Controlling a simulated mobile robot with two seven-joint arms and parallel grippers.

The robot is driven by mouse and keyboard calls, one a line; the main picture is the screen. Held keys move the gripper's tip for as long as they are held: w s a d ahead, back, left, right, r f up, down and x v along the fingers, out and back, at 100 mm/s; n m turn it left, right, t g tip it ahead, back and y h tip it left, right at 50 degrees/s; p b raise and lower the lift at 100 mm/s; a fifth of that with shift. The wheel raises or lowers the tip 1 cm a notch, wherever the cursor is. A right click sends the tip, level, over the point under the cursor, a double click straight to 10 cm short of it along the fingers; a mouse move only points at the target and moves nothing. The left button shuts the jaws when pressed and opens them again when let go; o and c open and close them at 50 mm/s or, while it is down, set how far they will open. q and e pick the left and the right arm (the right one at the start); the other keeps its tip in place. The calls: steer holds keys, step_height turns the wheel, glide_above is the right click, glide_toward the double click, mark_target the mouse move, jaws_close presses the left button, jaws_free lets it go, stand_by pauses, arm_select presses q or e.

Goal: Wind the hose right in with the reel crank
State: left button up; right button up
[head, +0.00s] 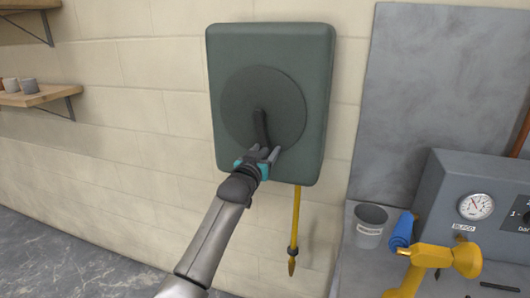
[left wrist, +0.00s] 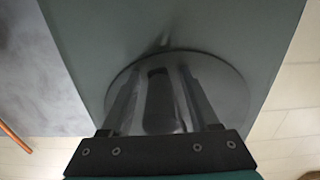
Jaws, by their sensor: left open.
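The hose reel (head: 222,100) is a dark green box on the block wall, with a round disc (head: 285,95) on its front. A dark crank (head: 260,122) runs down from the disc's centre. My left gripper (head: 268,153) is at the crank's lower end. In the left wrist view, the left gripper (left wrist: 158,108) is open, with the crank's dark handle (left wrist: 158,90) between its fingers and gaps on both sides. My right gripper is not in view.
At right stands a bench with a grey cup (head: 369,226), a yellow tool (head: 440,257), a blue cylinder (head: 402,232) and a grey gauge box (head: 450,185). Shelves with small cups (head: 28,86) are at far left. The wall left of the reel is clear.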

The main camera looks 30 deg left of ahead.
arm_select(q)
jaws_close()
stand_by(0.4)
stand_by(0.9)
